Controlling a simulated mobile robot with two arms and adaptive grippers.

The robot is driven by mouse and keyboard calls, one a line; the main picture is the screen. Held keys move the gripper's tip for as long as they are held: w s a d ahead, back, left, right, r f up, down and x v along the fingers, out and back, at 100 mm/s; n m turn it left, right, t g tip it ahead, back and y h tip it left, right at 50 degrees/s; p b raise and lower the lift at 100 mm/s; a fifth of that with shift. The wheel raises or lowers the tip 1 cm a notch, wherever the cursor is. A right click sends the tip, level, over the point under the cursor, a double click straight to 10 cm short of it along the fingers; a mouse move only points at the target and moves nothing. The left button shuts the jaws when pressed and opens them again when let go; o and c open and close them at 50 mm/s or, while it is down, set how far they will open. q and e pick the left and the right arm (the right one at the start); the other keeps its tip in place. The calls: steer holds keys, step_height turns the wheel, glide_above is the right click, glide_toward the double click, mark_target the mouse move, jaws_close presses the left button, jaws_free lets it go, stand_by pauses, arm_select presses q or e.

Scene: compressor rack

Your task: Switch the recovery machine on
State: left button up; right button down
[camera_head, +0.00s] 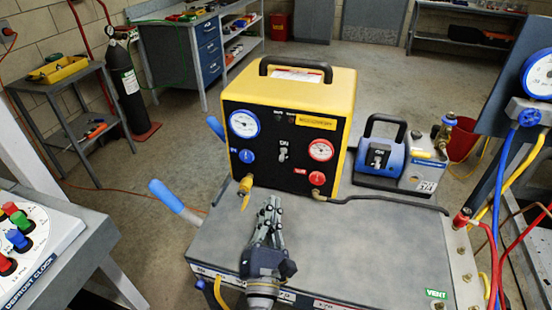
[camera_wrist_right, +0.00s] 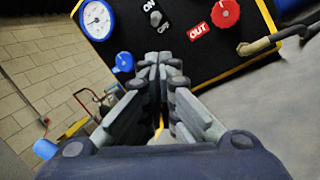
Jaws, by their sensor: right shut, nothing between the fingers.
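The recovery machine (camera_head: 283,118) is a yellow box with a black front panel, standing on a grey cart top. Its toggle switch (camera_head: 283,154) is in the middle of the panel, between two gauges. In the right wrist view the switch (camera_wrist_right: 156,18) sits between ON and OFF labels; I cannot tell which way it is set. My right gripper (camera_head: 271,205) is shut and empty, in front of the panel and below the switch, apart from it. In the wrist view its fingertips (camera_wrist_right: 158,62) point toward the panel. My left gripper is not in view.
A blue knob (camera_head: 247,156) and a red knob (camera_head: 317,178) flank the switch, with a yellow hose fitting (camera_head: 245,186) at lower left and a dark hose (camera_head: 390,202) at right. A blue vacuum pump (camera_head: 385,155) stands at right. The cart top (camera_head: 345,235) is clear in front.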

mark_target(282, 157)
steer(key=shift+s+r, duration=0.35)
steer(key=shift+s, duration=0.2)
steer(key=shift+w+f, duration=0.1)
steer(key=shift+w, duration=0.25)
steer(key=x, duration=0.9)
steer(key=shift+w+d+r, duration=0.1)
steer(key=shift+w+r, duration=0.1)
steer(key=shift+w, duration=0.1)
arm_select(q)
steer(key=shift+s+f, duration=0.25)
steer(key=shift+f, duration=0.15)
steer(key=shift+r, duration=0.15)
